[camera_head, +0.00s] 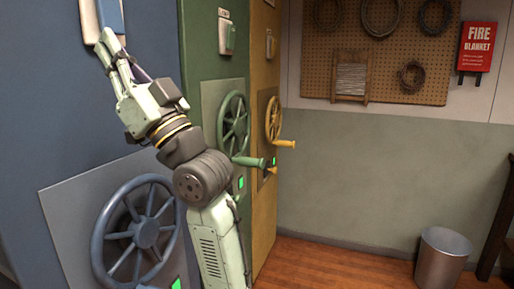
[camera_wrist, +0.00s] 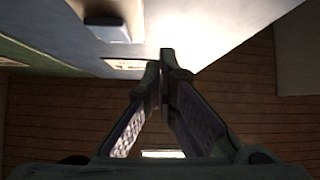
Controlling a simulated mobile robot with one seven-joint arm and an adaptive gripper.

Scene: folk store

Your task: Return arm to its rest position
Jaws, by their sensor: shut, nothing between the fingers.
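My gripper (camera_head: 106,42) is raised at the upper left of the head view, in front of the blue cabinet (camera_head: 45,120). Its fingertips are beside a light panel with a blue part (camera_head: 110,14) on that cabinet; I cannot tell whether they touch it. In the wrist view my gripper (camera_wrist: 162,68) has its two fingers together at the tips, with nothing between them. My arm reaches up from the bottom middle of the head view, partly covering the blue handwheel (camera_head: 146,233).
Right of my arm stand a green cabinet with a green handwheel (camera_head: 233,122) and a yellow cabinet with a yellow handwheel (camera_head: 273,120); their handles stick out. A metal bin (camera_head: 442,262) stands at lower right. The wooden floor (camera_head: 335,272) between is clear.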

